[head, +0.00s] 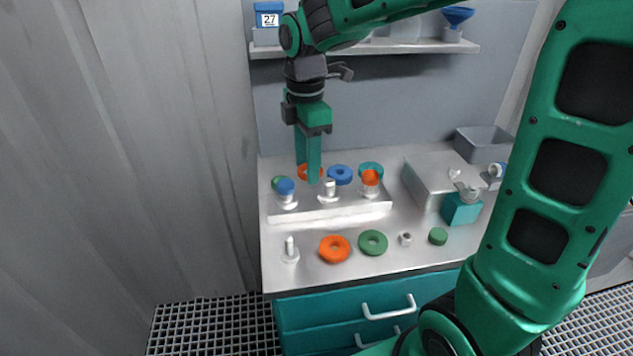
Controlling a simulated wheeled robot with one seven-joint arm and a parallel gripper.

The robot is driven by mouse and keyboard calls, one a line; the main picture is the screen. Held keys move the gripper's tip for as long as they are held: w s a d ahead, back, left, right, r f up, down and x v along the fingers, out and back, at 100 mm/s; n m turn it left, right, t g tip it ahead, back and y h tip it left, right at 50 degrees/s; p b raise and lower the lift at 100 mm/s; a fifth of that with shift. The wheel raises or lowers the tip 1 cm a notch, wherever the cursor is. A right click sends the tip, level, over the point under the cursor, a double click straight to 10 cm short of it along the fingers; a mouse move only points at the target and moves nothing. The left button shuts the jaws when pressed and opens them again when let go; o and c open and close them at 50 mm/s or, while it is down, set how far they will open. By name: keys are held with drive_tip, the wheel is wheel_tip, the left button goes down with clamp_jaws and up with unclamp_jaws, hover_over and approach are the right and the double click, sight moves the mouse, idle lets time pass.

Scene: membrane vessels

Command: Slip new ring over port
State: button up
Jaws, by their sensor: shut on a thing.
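My gripper (309,176) points straight down over the left part of the white raised block (345,207). Its green fingers are shut on an orange ring (320,171), one finger in front and the other behind; the front finger hides part of it. Three pale ports stand on the block. The left port (287,202) has a blue top, the middle port (330,191) is bare, and the right port (370,190) has an orange top. The held ring is left of and behind the middle port, apart from it as far as I can tell.
A blue ring (341,174) and a teal ring (371,167) are behind the ports. In front lie an orange ring (334,248), a green ring (373,242), a small nut (405,239), a green cap (438,236) and an upright pale peg (290,250). A metal box (430,180) stands right.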

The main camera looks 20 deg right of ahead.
sight(326, 180)
drive_tip(key=d+r, duration=0.2)
drive_tip(key=d, duration=0.1)
drive_tip(key=d+r, duration=0.1)
drive_tip(key=shift+w+d, duration=0.3)
drive_tip(key=shift+d, duration=0.1)
drive_tip(key=shift+f, duration=5)
drive_tip(key=shift+f, duration=0.2)
drive_tip(key=o, duration=1.1)
drive_tip(key=shift+f, duration=0.1)
wheel_tip(326, 180, up, 11)
drive_tip(key=shift+w+f, duration=0.1)
drive_tip(key=shift+w, duration=0.05)
